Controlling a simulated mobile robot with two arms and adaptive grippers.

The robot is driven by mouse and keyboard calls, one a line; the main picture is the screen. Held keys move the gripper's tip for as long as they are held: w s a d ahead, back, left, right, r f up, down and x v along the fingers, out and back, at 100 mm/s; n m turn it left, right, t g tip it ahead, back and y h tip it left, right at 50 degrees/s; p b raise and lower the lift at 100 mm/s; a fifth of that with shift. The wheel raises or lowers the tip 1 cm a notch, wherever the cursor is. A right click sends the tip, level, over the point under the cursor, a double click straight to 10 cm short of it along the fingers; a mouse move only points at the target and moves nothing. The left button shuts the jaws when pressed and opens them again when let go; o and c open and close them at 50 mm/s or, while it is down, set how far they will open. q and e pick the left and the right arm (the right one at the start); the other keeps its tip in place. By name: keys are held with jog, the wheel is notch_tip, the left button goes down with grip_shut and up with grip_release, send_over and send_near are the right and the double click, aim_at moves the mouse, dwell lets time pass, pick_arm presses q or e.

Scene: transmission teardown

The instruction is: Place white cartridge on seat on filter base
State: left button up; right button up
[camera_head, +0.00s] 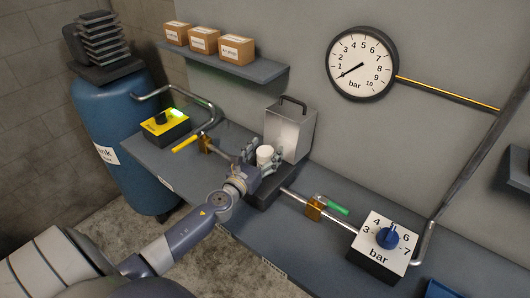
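The white cartridge (265,154) is a small upright cylinder between the two fingers of my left gripper (264,154). The fingers are close on both of its sides; I cannot tell whether they press on it. The dark filter base (264,199) is in the pipe line on the bench, below and in front of the cartridge. My gripper hides the seat and the cartridge's bottom, so I cannot tell whether the cartridge rests on it. My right gripper is not in view.
A grey metal housing with a handle (291,132) stands just behind the cartridge. A yellow-handled valve (186,143) is left, a green-handled valve (331,205) right. A regulator with a blue knob (388,238) is farther right. A shelf (230,67) with boxes hangs above.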

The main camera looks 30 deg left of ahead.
pick_arm(q)
jog(key=shift+s+r, duration=0.1)
dwell(0.3)
jog(key=s, duration=0.3)
jog(key=s+b, duration=0.1)
jog(key=s, duration=0.2)
jog(key=s+b, duration=0.1)
jog(key=s, duration=0.3)
jog(key=shift+d, duration=0.4)
jog(key=shift+s, duration=0.9)
